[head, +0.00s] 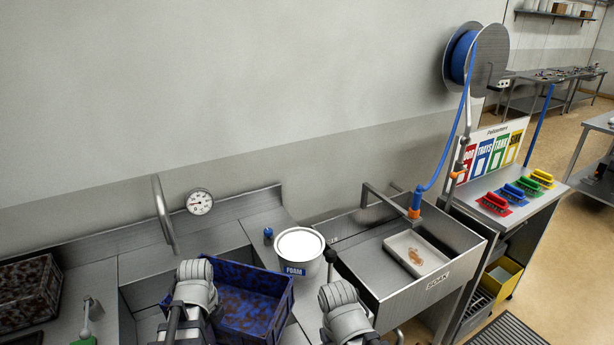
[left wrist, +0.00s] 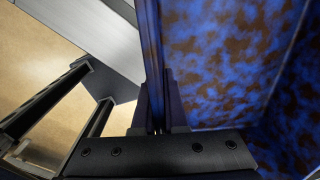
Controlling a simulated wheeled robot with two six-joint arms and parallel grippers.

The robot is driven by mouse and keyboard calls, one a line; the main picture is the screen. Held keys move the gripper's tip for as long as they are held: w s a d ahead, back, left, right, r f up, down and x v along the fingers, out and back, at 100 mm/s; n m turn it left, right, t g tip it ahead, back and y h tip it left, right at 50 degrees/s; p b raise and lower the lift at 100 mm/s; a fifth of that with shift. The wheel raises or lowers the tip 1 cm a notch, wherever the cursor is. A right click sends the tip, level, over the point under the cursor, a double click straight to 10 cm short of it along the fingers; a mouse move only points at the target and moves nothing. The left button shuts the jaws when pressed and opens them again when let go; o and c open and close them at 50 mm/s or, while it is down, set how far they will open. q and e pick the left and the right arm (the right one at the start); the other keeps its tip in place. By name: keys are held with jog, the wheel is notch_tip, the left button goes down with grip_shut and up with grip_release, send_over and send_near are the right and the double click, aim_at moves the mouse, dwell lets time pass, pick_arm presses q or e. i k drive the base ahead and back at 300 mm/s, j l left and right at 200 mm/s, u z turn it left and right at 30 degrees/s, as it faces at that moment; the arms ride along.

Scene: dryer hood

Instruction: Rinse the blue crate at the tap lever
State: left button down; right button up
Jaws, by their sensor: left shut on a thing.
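The blue crate (head: 254,277) sits at the sink at the bottom of the head view, its walls and inside blotched with brown dirt. In the left wrist view my left gripper (left wrist: 158,112) is shut on the wall of the blue crate (left wrist: 222,60), with a finger on each side. My left arm covers part of the crate in the head view. A curved metal tap pipe (head: 163,215) rises behind the sink, left of the crate. I cannot make out which part is the tap lever. My right arm shows at the bottom, but its gripper is out of sight.
A white FOAM bucket (head: 299,258) stands just right of the crate. The SOAK sink (head: 390,255) with a white tray (head: 416,255) is further right. A dark, brown-blotched crate (head: 30,290) is at far left. A round gauge (head: 200,201) is on the backsplash.

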aim_at(84, 334)
jog(key=k, duration=1.25)
jog(key=u, duration=1.05)
jog(key=i+u, duration=0.4)
jog(key=i+l, duration=0.1)
jog(key=i, duration=0.6)
